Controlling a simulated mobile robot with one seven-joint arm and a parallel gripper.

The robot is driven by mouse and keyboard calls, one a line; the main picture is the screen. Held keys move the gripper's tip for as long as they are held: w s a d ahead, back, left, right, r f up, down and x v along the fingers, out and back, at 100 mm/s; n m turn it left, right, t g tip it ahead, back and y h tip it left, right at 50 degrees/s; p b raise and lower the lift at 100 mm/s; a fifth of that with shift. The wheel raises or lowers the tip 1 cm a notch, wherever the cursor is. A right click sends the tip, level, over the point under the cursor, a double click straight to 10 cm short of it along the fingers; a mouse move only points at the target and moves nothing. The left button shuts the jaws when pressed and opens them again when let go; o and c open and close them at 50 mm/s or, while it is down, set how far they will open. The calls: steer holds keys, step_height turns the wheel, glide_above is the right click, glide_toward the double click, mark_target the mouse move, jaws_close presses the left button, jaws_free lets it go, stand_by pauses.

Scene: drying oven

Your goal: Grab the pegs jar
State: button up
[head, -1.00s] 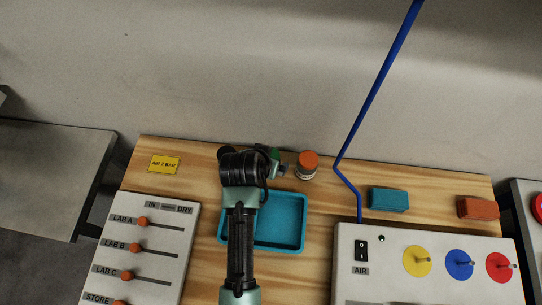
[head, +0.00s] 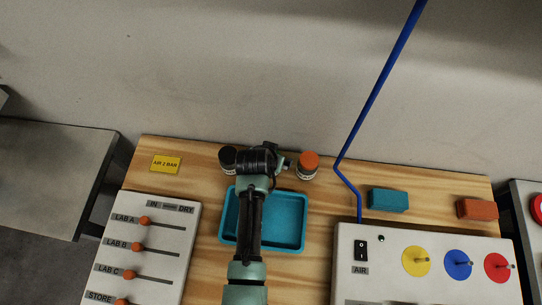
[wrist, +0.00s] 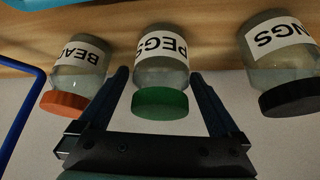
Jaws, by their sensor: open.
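The pegs jar (wrist: 160,76) is clear glass with a green lid and a white label reading PEGS. It appears upside down in the wrist view, in the middle. My gripper (wrist: 160,72) is open, with one finger on each side of the pegs jar. The fingers reach past the lid along the glass; whether either touches it, I cannot tell. In the head view the pegs jar is hidden behind my arm.
An orange-lidded jar (head: 308,164) labelled BEA… and a black-lidded jar (head: 228,158) labelled …NGS flank the pegs jar closely. A blue tray (head: 303,222) lies in front. A blue pipe (head: 378,85) and a teal block (head: 388,199) are to the right.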

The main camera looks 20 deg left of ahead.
steer(key=c, duration=1.4)
steer(key=shift+r, duration=0.15)
